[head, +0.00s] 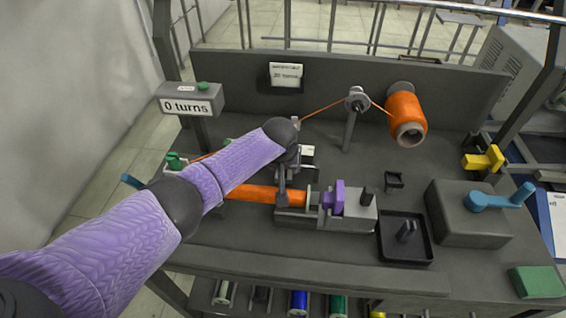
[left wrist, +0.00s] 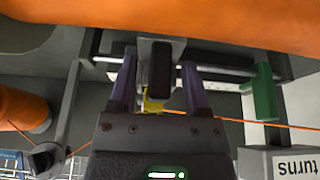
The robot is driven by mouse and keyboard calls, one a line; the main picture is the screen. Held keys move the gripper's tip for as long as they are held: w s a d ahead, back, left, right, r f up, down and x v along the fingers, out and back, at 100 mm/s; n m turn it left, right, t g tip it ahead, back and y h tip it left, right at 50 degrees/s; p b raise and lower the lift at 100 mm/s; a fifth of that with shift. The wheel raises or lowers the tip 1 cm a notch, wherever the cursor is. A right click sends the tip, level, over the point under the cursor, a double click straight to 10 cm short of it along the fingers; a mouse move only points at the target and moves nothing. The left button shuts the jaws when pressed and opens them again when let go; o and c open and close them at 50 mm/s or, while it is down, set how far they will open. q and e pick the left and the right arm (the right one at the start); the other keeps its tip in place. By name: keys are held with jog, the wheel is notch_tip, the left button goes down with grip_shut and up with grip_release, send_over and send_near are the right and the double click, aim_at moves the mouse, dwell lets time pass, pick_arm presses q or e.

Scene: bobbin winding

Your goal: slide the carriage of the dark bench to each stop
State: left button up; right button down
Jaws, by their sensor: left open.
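The dark bench (head: 330,258) fills the middle of the head view. In the left wrist view the carriage (left wrist: 159,68) is a grey block with a dark upright knob, on a pale rail (left wrist: 215,71). My left gripper (left wrist: 157,85) is open, its purple fingers on either side of the knob with gaps showing. In the head view my left gripper (head: 289,160) is behind the orange bobbin and hides most of the carriage. A green stop (left wrist: 264,92) stands at the right of the rail in the wrist view; green also shows at the left in the head view (head: 176,161). My right gripper is out of view.
Orange thread runs from the spool (head: 404,113) over a guide wheel (head: 357,99). The orange bobbin (head: 262,195) lies in front of the gripper. A counter (head: 191,105) reads 0 turns. A tray (head: 388,249), blue crank (head: 499,198) and yellow lever (head: 483,159) stand at right.

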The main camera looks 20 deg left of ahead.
pick_arm(q)
jog(key=p+v, duration=0.5)
jog(key=v, duration=0.4)
jog(key=shift+s+r+p, duration=0.2)
jog(key=shift+r+p, duration=0.1)
jog(key=shift+p, duration=0.05)
